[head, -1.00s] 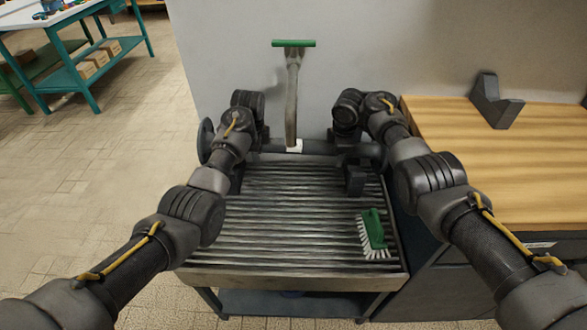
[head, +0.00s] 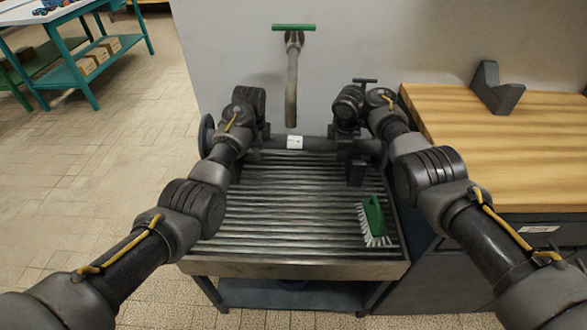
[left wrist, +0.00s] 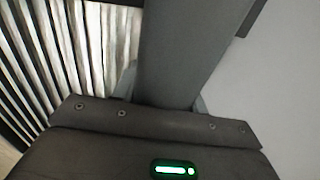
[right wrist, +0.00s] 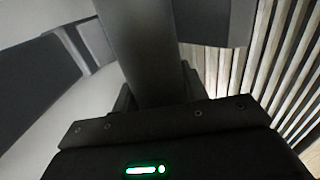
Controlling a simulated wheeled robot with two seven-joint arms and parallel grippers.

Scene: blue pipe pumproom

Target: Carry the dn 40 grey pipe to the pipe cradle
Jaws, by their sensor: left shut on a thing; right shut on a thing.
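The grey pipe (head: 318,143) runs crosswise above the back of the slatted rack, with a white label at its middle and a round flange at its left end. My left gripper (head: 252,142) is shut on it left of the label. My right gripper (head: 354,146) is shut on it right of the label. The pipe also fills the jaws in the left wrist view (left wrist: 185,50) and right wrist view (right wrist: 143,50). Its right end is partly hidden by my right arm. The pipe cradle (head: 497,90), a dark grey V-shaped block, stands empty on the wooden bench at right.
A green-and-white brush (head: 375,220) lies on the right front of the slatted rack (head: 285,225). The wooden worktop (head: 470,150) adjoins the rack. A teal table (head: 90,65) stands far left, with open floor before it.

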